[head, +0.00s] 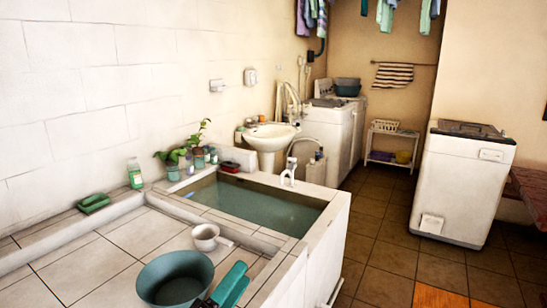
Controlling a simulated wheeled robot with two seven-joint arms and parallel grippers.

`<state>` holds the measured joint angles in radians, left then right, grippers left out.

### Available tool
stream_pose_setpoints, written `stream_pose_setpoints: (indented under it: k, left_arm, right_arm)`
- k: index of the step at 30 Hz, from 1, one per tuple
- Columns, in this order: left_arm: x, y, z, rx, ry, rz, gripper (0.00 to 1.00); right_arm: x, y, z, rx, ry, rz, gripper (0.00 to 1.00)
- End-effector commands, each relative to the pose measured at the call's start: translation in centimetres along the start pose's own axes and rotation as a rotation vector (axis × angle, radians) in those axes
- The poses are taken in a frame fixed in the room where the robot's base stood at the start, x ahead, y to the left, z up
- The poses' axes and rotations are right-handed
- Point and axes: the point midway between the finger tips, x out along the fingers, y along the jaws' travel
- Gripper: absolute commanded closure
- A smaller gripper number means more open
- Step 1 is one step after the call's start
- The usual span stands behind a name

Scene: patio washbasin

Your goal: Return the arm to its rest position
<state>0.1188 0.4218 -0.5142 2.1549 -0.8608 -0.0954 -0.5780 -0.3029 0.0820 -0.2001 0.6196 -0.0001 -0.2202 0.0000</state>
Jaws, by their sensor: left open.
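My left gripper (240,276) shows at the bottom of the head view as two teal fingers. It is open, with nothing seen between the fingers. It is just right of a teal basin (175,278) on the tiled counter (95,262); I cannot tell whether they touch. The rest of my left arm is hidden or out of frame. My right gripper is not in view.
A white handled cup (206,235) stands behind the basin. Beyond it is a water-filled tub (255,204) with a white tap (289,172). A green brush or sponge (94,203) lies at left. A white washer (463,182) stands right; the tiled floor between is clear.

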Motion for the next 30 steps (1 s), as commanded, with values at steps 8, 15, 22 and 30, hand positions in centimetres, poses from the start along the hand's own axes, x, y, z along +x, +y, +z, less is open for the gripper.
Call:
stream_pose_setpoints:
  k: [8,15,22,30]
  left_arm:
    - [-11.9,-10.0,-5.1,-0.784,0.691,-0.463,0.33]
    - [-24.6,-14.8,-0.9,-1.226,1.167,-0.834,0.33]
    - [-32.5,-14.5,3.9,-1.434,1.460,-1.087,0.33]
    - [-36.7,-18.4,7.2,-1.494,1.592,-1.221,0.33]
  right_arm:
    - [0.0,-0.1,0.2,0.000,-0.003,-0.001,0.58]
    - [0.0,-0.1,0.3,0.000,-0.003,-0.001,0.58]
    - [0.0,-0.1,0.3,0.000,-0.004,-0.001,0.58]
    - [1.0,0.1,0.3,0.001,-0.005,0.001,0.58]
